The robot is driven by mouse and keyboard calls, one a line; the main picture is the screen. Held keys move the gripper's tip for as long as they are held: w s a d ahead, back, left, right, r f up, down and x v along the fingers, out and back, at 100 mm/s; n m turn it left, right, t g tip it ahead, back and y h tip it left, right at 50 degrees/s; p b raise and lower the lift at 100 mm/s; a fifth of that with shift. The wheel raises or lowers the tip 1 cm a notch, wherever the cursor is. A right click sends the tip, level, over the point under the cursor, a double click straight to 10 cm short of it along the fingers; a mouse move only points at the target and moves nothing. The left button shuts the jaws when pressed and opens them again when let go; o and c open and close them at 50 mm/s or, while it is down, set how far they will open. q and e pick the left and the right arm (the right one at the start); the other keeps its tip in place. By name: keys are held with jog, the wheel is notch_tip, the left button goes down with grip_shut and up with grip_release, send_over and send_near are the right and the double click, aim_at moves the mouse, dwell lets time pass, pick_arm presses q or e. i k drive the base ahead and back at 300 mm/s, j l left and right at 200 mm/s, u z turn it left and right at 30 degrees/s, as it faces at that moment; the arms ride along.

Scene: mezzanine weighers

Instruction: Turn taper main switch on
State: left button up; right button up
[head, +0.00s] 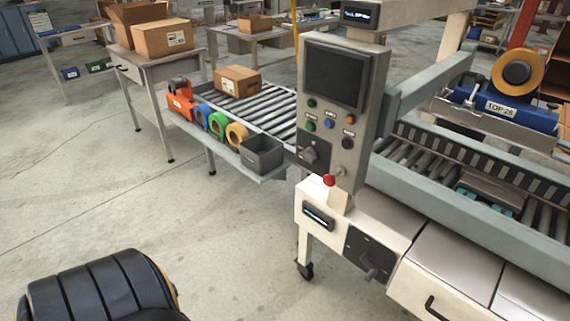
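The taper (460,240) stands at the right in the head view, with a grey upright control panel (355,125) at its near left corner. The panel has a dark blank screen (335,78), several coloured buttons and a dark rotary switch (310,154) on a black plate at its lower left. A second dark plate with a handle-like switch (370,271) is on the white lower frame. I cannot tell which one is the main switch or read their positions.
A red mushroom button (329,180) sits below the panel. A roller conveyor (275,115) with a carton (237,81), tape rolls and a grey bin (262,155) lies behind and left. Worktables stand farther back. The concrete floor (130,200) in front is clear.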

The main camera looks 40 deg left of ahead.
aim_at(310, 154)
jog(key=u, duration=1.1)
